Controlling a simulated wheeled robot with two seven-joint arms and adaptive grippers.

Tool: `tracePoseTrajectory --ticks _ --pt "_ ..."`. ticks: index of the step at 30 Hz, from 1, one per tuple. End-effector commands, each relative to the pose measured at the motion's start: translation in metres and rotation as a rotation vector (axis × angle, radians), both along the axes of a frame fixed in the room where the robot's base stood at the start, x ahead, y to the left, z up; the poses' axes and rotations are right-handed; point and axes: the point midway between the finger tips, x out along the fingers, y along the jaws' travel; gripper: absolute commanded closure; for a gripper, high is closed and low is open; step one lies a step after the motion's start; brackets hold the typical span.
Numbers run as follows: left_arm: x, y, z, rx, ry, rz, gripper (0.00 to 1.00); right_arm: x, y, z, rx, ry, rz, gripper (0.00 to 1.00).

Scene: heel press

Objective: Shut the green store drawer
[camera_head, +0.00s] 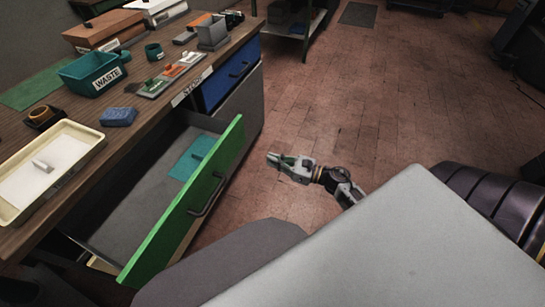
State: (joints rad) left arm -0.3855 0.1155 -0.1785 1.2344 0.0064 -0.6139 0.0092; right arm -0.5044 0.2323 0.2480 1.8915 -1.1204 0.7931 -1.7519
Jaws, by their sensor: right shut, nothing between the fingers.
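The green store drawer (170,231) stands pulled well out from under the workbench, with its green front and dark bar handle (207,195) facing right. A flat teal piece (192,157) lies on the grey drawer floor. My right gripper (271,158) is shut and empty, to the right of the drawer front and apart from it, above the brick floor. My left gripper is not in view.
A wooden bench top (140,122) above the drawer carries a teal waste bin (92,73), a cream tray (88,136), a blue block (118,117) and boxes. A blue drawer (231,73) beyond is shut.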

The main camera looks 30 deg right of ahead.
Motion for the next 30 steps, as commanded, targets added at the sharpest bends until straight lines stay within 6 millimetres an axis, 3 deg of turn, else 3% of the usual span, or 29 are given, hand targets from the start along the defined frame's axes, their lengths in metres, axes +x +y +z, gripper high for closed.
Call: tracePoseTrajectory --ticks 30 --pt "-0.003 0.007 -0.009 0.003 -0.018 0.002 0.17 0.084 0.061 0.001 0.001 -0.002 0.000 1.00"
